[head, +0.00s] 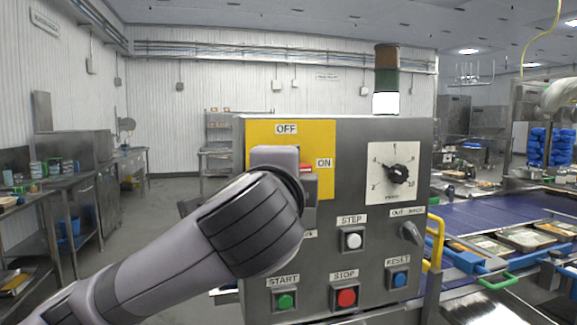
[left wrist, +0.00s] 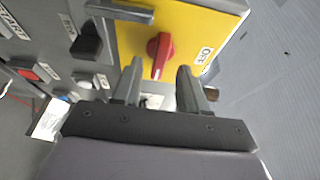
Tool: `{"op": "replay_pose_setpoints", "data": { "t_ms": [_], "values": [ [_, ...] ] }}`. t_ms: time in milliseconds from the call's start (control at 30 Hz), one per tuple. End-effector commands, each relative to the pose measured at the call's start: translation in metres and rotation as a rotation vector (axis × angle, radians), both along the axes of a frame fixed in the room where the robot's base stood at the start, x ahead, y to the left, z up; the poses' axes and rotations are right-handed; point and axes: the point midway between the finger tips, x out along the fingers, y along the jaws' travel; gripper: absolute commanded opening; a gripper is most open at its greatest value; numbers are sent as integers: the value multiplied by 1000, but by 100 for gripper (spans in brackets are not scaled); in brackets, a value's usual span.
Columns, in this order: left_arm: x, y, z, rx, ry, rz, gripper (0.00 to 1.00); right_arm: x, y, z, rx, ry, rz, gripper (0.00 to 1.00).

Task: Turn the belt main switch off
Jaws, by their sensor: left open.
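The belt main switch is a red rotary knob (left wrist: 160,52) on a yellow plate (head: 260,135) of the grey control box (head: 345,205). The plate has an OFF label (head: 287,129) at its top and an ON label (head: 324,163) at its right. In the head view my left arm hides most of the switch; only a bit of red shows beside ON. My left gripper (left wrist: 160,66) is open, its fingertips on either side of the knob in the left wrist view. I cannot tell whether they touch it. My right gripper is out of view.
The box also carries a dial (head: 398,174), a STEP button (head: 352,239), a green START button (head: 285,301), a red STOP button (head: 346,297) and a blue RESET button (head: 399,279). A light tower (head: 385,80) stands on top. A blue conveyor (head: 490,222) with trays runs at right.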

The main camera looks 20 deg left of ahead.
Motion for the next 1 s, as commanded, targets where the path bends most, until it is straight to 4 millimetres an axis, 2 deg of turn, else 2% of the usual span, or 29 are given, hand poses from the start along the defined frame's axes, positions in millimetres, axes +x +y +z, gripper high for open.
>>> {"op": "replay_pose_setpoints", "data": {
  "t_ms": [100, 233, 567, 667, 700, 1000],
  "values": [
    [17, 4, 1, -1, 3, 2, 43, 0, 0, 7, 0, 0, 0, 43],
    [29, 6, 1, 0, 2, 1, 43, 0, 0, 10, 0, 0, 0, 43],
    [34, 7, -1, -1, 0, -2, 43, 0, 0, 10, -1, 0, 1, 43],
    [34, 7, -1, -1, 0, -2, 13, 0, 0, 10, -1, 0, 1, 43],
    [34, 7, -1, -2, 0, -2, 0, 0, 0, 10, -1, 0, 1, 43],
    [33, 6, -2, -15, -7, -2, 0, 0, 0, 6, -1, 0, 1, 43]
  ]
}}
